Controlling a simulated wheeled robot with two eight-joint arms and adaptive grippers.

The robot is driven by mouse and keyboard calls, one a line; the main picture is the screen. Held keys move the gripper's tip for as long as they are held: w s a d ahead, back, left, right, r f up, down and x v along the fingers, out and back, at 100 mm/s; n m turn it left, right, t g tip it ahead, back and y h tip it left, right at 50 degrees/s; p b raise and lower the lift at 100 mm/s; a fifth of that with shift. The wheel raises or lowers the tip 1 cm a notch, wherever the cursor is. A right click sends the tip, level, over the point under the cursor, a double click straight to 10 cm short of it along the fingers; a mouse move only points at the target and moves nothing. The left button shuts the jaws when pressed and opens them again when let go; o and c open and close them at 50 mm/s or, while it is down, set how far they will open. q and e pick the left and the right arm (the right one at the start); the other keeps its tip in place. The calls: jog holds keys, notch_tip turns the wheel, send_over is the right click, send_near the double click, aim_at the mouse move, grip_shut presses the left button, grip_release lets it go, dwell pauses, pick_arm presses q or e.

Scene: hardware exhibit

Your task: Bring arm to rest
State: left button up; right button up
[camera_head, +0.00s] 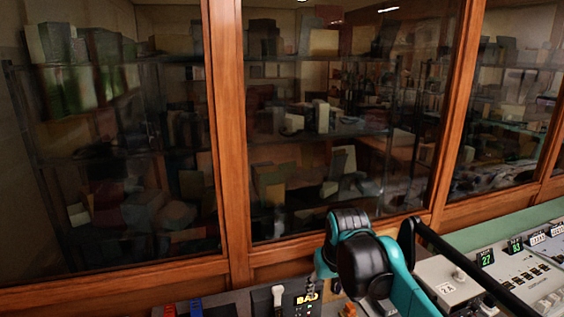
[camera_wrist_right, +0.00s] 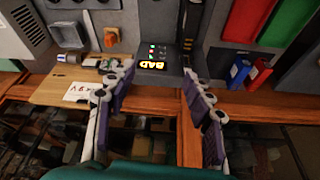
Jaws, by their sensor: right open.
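My right arm (camera_head: 366,262), teal with black joint covers, rises from the bottom right of the head view in front of the glass cabinet. My right gripper (camera_wrist_right: 157,72) shows in the wrist view with its two purple-padded fingers spread apart and nothing between them. Beyond the gap is a dark panel with a lit "BAD" display (camera_wrist_right: 153,65). I cannot tell how far the fingertips are from the panel. In the head view the fingers are mostly hidden by the arm. My left gripper is not in view.
A wood-framed glass cabinet (camera_head: 232,150) fills the back. A console with green number displays (camera_head: 487,258) is at the right. A white lever (camera_head: 278,296) stands near the bottom. In the wrist view, red and blue blocks (camera_wrist_right: 238,72) and a wooden board (camera_wrist_right: 62,88) flank the fingers.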

jog(key=s+d+f+m+t+b, duration=0.1)
jog(key=s+d+f+b, duration=0.1)
jog(key=s+f, duration=0.6)
jog(key=s+d+f+t+b, duration=0.2)
jog(key=s+d+f, duration=0.3)
jog(key=s+f, duration=0.4)
jog(key=s+b, duration=0.1)
jog(key=s, duration=0.1)
jog(key=shift+s+m+h, duration=0.3)
jog(key=shift+m, duration=0.1)
